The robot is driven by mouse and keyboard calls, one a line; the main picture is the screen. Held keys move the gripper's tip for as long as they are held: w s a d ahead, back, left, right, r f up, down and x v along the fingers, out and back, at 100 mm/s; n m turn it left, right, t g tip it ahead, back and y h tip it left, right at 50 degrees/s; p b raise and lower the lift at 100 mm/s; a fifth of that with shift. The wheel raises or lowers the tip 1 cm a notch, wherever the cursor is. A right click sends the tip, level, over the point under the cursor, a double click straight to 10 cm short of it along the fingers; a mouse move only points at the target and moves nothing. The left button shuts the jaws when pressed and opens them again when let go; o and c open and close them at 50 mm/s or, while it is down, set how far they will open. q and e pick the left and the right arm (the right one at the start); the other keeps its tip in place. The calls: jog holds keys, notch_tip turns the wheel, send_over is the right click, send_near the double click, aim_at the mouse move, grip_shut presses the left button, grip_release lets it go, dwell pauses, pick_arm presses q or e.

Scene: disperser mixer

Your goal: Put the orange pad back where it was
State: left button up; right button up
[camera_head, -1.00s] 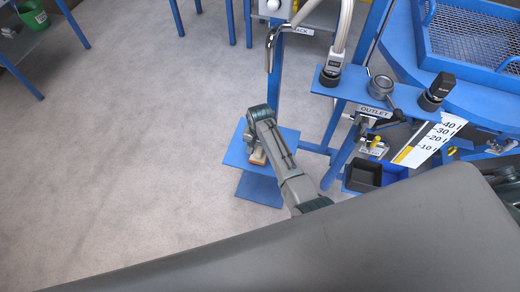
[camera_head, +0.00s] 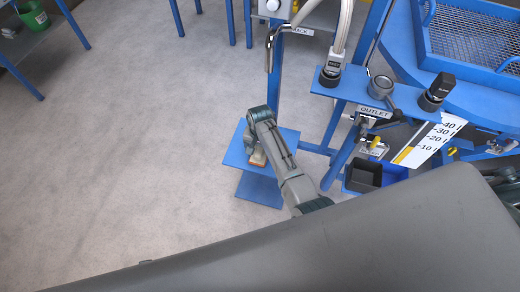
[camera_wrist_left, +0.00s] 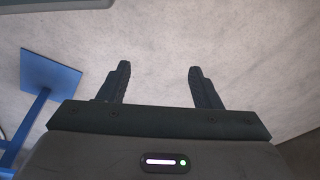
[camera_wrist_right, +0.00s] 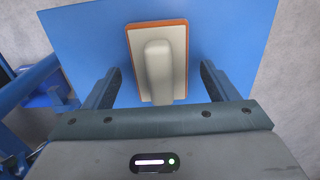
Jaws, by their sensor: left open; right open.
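The orange pad (camera_wrist_right: 176,38) lies on a small blue stand (camera_wrist_right: 85,35). It has a thin orange edge, a cream top and a rounded pale handle (camera_wrist_right: 157,68). My right gripper (camera_wrist_right: 157,85) is open, with one finger on each side of the handle and apart from it. In the head view a bit of the pad (camera_head: 258,160) shows beside my right arm, which hides the rest and most of the gripper. My left gripper (camera_wrist_left: 160,80) is open and empty over the floor in the left wrist view.
The blue stand (camera_head: 285,143) is beside a blue frame with an OUTLET label (camera_head: 375,111). A black bin (camera_head: 362,175) and a level scale (camera_head: 430,140) are to its right. The floor (camera_head: 130,130) to its left is clear.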

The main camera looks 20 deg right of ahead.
aim_at(260, 150)
pick_arm(q)
jog(key=shift+s+a+f+p, duration=0.1)
jog(key=shift+s+f+p, duration=0.1)
jog(key=shift+s+f, duration=0.4)
jog(key=shift+s+f+p, duration=0.15)
jog(key=shift+f+p, duration=0.1)
jog(key=shift+f, duration=0.7)
jog(key=shift+s+a+f+p, duration=0.1)
jog(key=shift+s+f+p, duration=0.1)
jog(key=shift+s+f, duration=0.4)
pick_arm(e)
notch_tip(260, 150, up, 12)
jog(key=shift+f, duration=0.25)
pick_arm(q)
jog(key=shift+w+f, duration=0.15)
jog(key=shift+w, duration=0.05)
pick_arm(e)
jog(key=s+d+f+n+t, duration=0.2)
jog(key=s+d+n+t, duration=0.15)
jog(key=s+d, duration=0.4)
jog(key=s+d+f+n+g, duration=0.1)
jog(key=s+d+f+n, duration=0.1)
jog(key=s+f, duration=0.8)
jog(key=s+d+f+n, duration=0.2)
jog(key=s+f, duration=0.8)
jog(key=s, duration=0.5)
jog(key=shift+s+d+f+g+h, duration=0.25)
jog(key=shift+d+f+g+h, duration=0.15)
jog(key=shift+d, duration=0.25)
